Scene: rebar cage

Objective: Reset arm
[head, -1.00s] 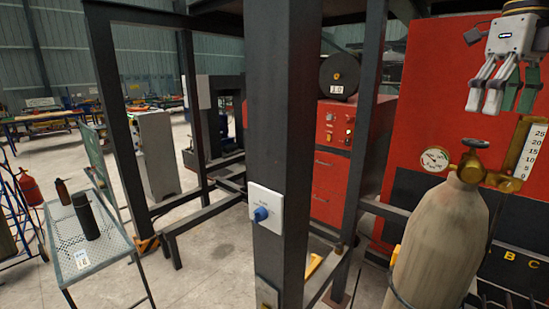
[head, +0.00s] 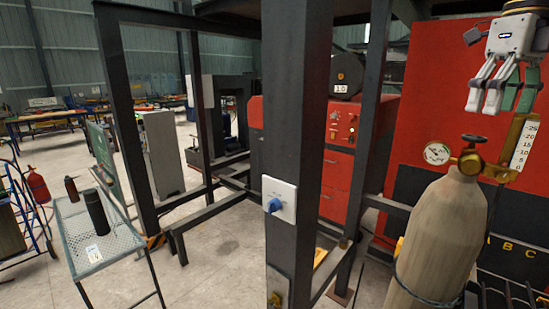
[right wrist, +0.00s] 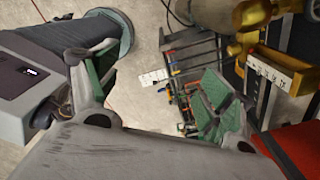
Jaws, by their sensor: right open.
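My right gripper (head: 492,98) hangs at the upper right of the head view, in front of the red panel and above the gas cylinder. It is open and empty. In the right wrist view its two green-padded fingers (right wrist: 150,90) stand apart with floor visible between them. My left gripper is in neither view. The grey-beige gas cylinder (head: 436,232) stands below the right gripper at lower right. Its brass valve and gauge (head: 470,160) sit under the fingers, apart from them.
A dark steel post (head: 296,110) with a blue switch (head: 279,200) stands in the middle. A mesh table (head: 122,242) at left holds a black bottle (head: 97,212) and a brown bottle (head: 72,188). A red cabinet (head: 336,175) stands behind. Open floor shows between table and post.

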